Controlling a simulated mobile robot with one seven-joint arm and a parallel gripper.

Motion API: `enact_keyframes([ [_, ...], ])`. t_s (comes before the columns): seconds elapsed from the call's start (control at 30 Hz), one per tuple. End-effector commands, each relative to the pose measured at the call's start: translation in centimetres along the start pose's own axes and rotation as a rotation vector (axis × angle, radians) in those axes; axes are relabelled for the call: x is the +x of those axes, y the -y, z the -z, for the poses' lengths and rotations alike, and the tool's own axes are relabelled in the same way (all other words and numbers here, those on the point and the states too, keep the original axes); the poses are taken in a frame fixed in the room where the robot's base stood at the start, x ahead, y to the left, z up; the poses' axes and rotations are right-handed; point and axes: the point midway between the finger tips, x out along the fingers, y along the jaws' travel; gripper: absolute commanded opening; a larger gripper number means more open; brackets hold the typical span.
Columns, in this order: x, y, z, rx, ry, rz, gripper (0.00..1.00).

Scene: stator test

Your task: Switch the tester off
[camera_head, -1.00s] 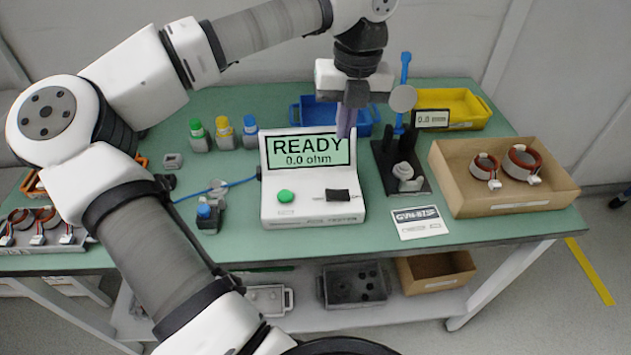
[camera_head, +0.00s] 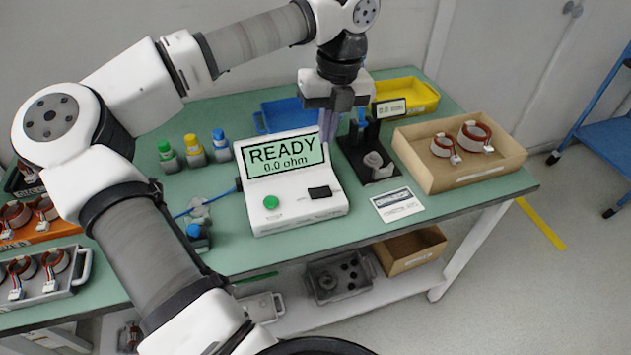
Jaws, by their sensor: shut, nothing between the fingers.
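The tester (camera_head: 297,215) is a white box on the green table, mid-view. Its tilted screen (camera_head: 283,158) is lit and reads "READY 0.0 ohm". A green round button (camera_head: 271,202) is on its front left, and a black switch (camera_head: 320,192) is on its front right. Which way the switch is tipped is too small to tell. My gripper (camera_head: 326,138) points down, shut and empty, at the upper right corner of the screen. It appears above or behind that corner; I cannot tell whether it touches. It is apart from the switch and the button.
A dark stand (camera_head: 368,160) and a printed card (camera_head: 397,204) are right of the tester. A cardboard box (camera_head: 478,181) with two copper rings lies farther right. Blue (camera_head: 262,122) and yellow (camera_head: 420,97) bins stand behind. Several capped bottles (camera_head: 194,152) stand at left.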

Motion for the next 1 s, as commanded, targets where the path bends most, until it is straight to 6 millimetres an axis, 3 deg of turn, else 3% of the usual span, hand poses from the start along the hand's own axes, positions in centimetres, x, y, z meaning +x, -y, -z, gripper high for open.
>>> enact_keyframes([
  [0.27,1.2,0.0,0.0,0.001,-0.001,0.001,0.0],
  [0.7,9.9,0.0,0.1,0.001,-0.004,0.002,0.0],
  [1.0,13.6,0.0,0.1,0.001,-0.002,0.001,0.0],
])
